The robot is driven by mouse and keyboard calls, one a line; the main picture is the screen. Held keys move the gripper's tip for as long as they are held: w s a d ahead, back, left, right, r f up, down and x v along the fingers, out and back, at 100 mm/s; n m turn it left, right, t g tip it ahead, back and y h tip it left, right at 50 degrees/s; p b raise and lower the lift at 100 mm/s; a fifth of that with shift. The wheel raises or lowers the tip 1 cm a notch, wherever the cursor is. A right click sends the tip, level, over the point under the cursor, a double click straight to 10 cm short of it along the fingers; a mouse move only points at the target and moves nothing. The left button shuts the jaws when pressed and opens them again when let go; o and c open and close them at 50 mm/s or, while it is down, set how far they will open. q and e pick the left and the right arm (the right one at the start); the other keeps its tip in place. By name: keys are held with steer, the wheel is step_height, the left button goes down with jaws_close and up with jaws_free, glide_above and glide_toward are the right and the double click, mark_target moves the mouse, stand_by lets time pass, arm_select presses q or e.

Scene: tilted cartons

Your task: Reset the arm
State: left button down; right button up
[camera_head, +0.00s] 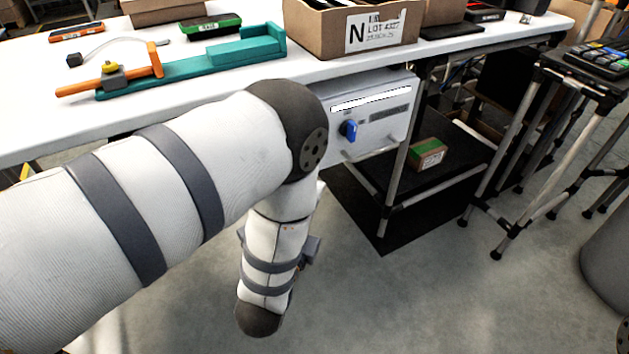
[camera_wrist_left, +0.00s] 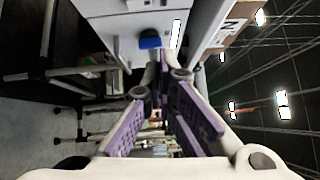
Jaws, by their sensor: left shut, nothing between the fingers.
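My left arm (camera_head: 190,185) comes in from the left in the head view, bends at a dark joint in front of the table edge and hangs down. My left gripper (camera_wrist_left: 161,75) shows in the left wrist view; its purple-padded fingers come together at the tips, shut and empty. In the head view the arm hides its fingers. A white box with a blue knob (camera_head: 349,130) is under the table edge, beyond the arm; the blue knob also shows just past the fingertips in the left wrist view (camera_wrist_left: 150,41). My right gripper is in neither view.
The white table (camera_head: 40,125) holds a teal and orange fixture (camera_head: 190,72), a green-black device (camera_head: 211,27) and a labelled carton (camera_head: 345,30). A dark lower shelf (camera_head: 380,165) bears a small green-topped box (camera_head: 427,154). A tube-framed stand (camera_head: 515,140) is at right. Floor in front is clear.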

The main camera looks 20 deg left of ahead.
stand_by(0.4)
arm_select(q)
steer(key=s+a+f+n+g+p, duration=0.25)
steer(key=s+f+n+g, duration=0.3)
steer(key=s, duration=0.45)
steer(key=s+a+f+n+g+p, duration=0.25)
steer(key=s+f+n+g, duration=0.35)
steer(key=s, duration=0.4)
steer(key=s+d+r+n+g+h+p, duration=0.1)
steer(key=s+n+g, duration=0.2)
steer(key=s, duration=0.8)
steer(key=s+d+r+n+g+h+p, duration=0.1)
steer(key=s+r+n+g+p, duration=0.1)
steer(key=s+g, duration=0.4)
steer(key=s+n, duration=0.1)
steer(key=s, duration=0.4)
steer(key=shift+s+r+g, duration=0.25)
steer(key=shift+s+g, duration=0.1)
steer(key=shift+s, duration=0.05)
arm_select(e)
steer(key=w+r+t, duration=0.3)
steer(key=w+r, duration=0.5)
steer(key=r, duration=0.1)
arm_select(q)
steer(key=shift+w+d, duration=0.1)
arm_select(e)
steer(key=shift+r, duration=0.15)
